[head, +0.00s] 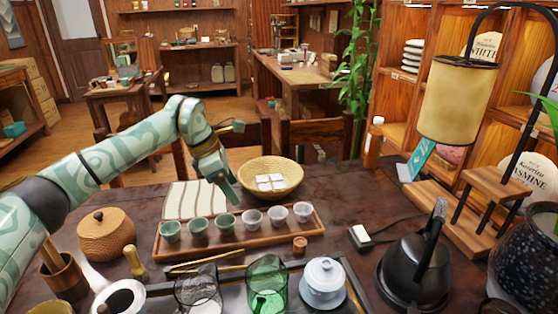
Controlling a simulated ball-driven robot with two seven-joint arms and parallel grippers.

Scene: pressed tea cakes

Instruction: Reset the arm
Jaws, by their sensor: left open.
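My left arm comes in from the left, raised and bent above the table (345,190). Its gripper (231,196) points down just left of a round woven basket (290,166). The gripper is open, and I see nothing between its fingers. Several white square wrapped pieces (271,183) lie in the basket. I cannot tell whether the gripper touches the basket rim. My right gripper does not show.
A wooden tray (300,234) with several small cups stands below the gripper. In front are a white gaiwan (323,280), glass pitchers and a dark kettle (415,270). A lidded woven jar (105,232) stands left. A lamp (457,100) stands right.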

